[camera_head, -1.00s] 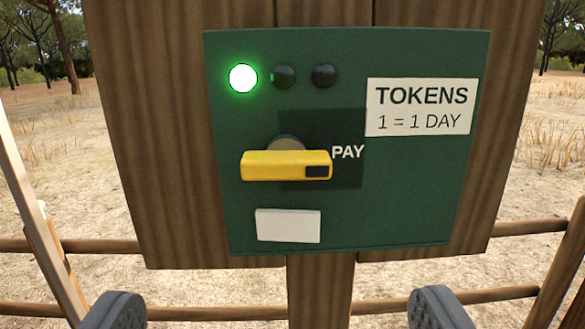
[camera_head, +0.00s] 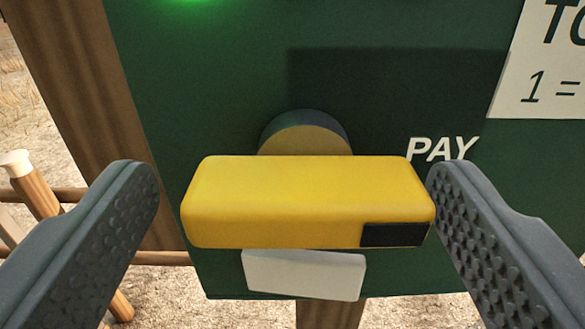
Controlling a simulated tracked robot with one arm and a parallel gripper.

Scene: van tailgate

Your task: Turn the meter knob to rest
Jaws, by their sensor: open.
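The meter knob (camera_head: 300,195) is a yellow bar lying horizontally on a round hub (camera_head: 305,135) on the green meter panel (camera_head: 215,90). Its black-marked end points right, toward the white word PAY (camera_head: 440,149). My gripper (camera_head: 290,190) is open, with one grey ridged finger on each side of the bar. The right finger is very close to the black-marked end; I cannot tell whether it touches. A gap shows between the left finger and the bar's left end.
A blank white plate (camera_head: 305,273) sits below the knob. A white label (camera_head: 545,75) is cut off at the upper right. A green glow (camera_head: 190,5) shows at the top edge. Wooden boards (camera_head: 60,90) back the panel, and fence rails stand at the lower left.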

